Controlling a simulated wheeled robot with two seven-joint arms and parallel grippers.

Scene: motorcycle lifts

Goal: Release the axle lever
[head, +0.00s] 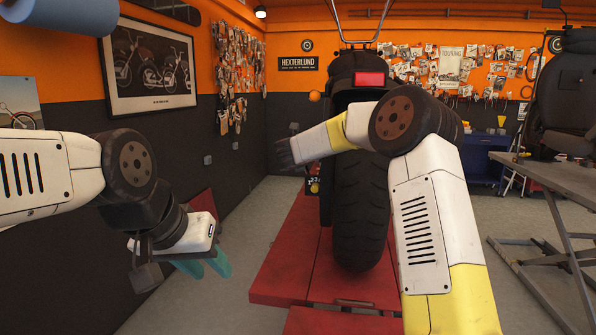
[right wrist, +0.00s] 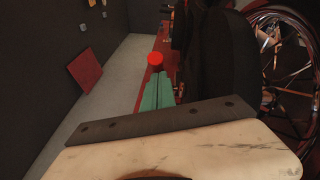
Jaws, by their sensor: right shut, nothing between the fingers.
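The motorcycle's rear wheel (head: 360,210) stands upright on the red lift, seen from behind. I cannot make out the axle lever for certain. In the right wrist view a round red knob (right wrist: 156,59) shows just beyond my right gripper's (right wrist: 157,76) green fingertips; I cannot tell whether they touch it. The right gripper is shut and empty. In the head view my right arm reaches to the left side of the wheel, and its fingers do not show there. My left gripper (head: 207,268) hangs low at left, away from the motorcycle; its teal fingers are seen at an angle.
The red lift platform (head: 287,255) lies under the wheel. A grey lift table (head: 555,175) with a dark vehicle stands at right. A blue cabinet (head: 484,160) is at the back. Grey floor is clear left of the lift.

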